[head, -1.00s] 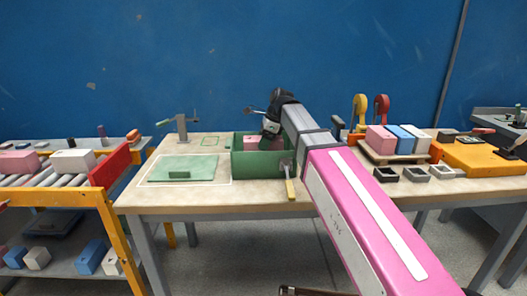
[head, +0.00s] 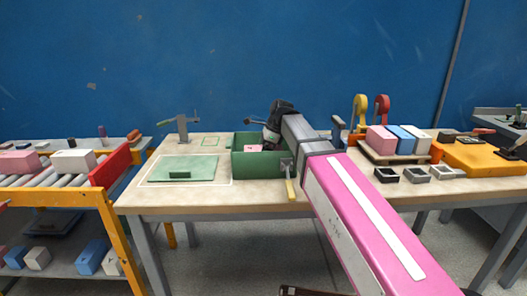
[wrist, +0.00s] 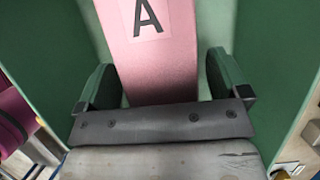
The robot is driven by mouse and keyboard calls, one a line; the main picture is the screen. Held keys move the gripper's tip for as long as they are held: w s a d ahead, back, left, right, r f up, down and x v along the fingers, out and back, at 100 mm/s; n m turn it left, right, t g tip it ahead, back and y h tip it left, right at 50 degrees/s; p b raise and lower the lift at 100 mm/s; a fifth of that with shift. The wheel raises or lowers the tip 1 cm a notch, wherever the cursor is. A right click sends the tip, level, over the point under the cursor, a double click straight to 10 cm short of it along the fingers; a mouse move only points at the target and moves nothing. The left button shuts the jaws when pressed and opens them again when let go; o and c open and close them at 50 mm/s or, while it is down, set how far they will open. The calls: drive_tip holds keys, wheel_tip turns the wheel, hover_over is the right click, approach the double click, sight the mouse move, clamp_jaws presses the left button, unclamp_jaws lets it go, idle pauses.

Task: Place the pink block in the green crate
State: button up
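The pink block (wrist: 160,50), marked with a black A, lies inside the green crate (head: 258,166). Its pink top also shows over the crate's front wall in the head view (head: 253,148). The crate's green walls (wrist: 272,60) rise on both sides of it in the wrist view. My gripper (wrist: 163,88) is over the block, one finger on each side. Narrow gaps show between the fingers and the block, so the gripper looks open. My wrist hides the block's near end. In the head view my fingertips are hidden by the crate and wrist.
A green plate (head: 182,169) lies on the table left of the crate, with a clamp-like stand (head: 182,127) behind. A yellow-handled tool (head: 290,190) hangs at the crate's front right. Right of my arm, a tray holds pink, blue and white blocks (head: 400,140); small dark bins (head: 415,174) stand before it.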

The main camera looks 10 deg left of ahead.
drive_tip(key=v, duration=1.2)
drive_tip(key=shift+d, duration=0.1)
